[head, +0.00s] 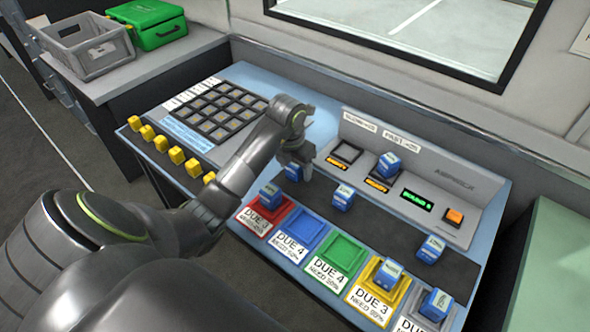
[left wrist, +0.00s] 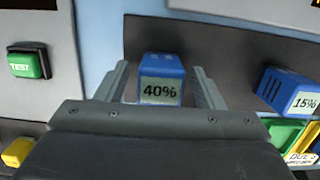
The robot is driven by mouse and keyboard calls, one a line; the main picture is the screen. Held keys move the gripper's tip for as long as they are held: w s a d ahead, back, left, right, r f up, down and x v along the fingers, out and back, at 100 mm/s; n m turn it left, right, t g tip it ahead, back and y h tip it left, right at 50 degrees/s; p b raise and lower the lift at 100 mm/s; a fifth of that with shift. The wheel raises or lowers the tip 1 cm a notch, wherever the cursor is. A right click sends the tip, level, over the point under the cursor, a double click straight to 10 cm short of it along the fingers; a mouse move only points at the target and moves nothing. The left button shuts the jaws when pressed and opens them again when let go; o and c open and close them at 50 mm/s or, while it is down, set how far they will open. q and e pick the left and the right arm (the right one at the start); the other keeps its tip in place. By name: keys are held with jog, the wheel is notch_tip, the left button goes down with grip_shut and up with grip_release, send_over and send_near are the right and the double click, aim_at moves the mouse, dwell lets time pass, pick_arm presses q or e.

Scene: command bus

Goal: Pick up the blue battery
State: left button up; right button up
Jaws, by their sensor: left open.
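Several blue batteries with white labels are on the console. One battery (head: 293,172) stands on the dark strip right below my left gripper (head: 297,157). In the left wrist view a blue battery (left wrist: 161,80) reading 40% shows between the two open fingers, with a gap on each side. Another battery (left wrist: 290,92) reading 15% is to its right. In the head view more batteries are on the strip (head: 343,197) and (head: 430,249), in the tester (head: 388,165), and in the red (head: 270,195), yellow (head: 387,272) and grey (head: 436,304) trays. My right gripper is not in view.
The blue tray (head: 302,232) and green tray (head: 343,257) are empty. A raised tester panel (head: 420,185) stands behind the strip. A dark grid of slots (head: 222,108) and a row of yellow blocks (head: 176,155) lie to the left.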

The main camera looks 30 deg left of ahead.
pick_arm(q)
jog(key=c, duration=1.2)
jog(key=shift+o, duration=0.2)
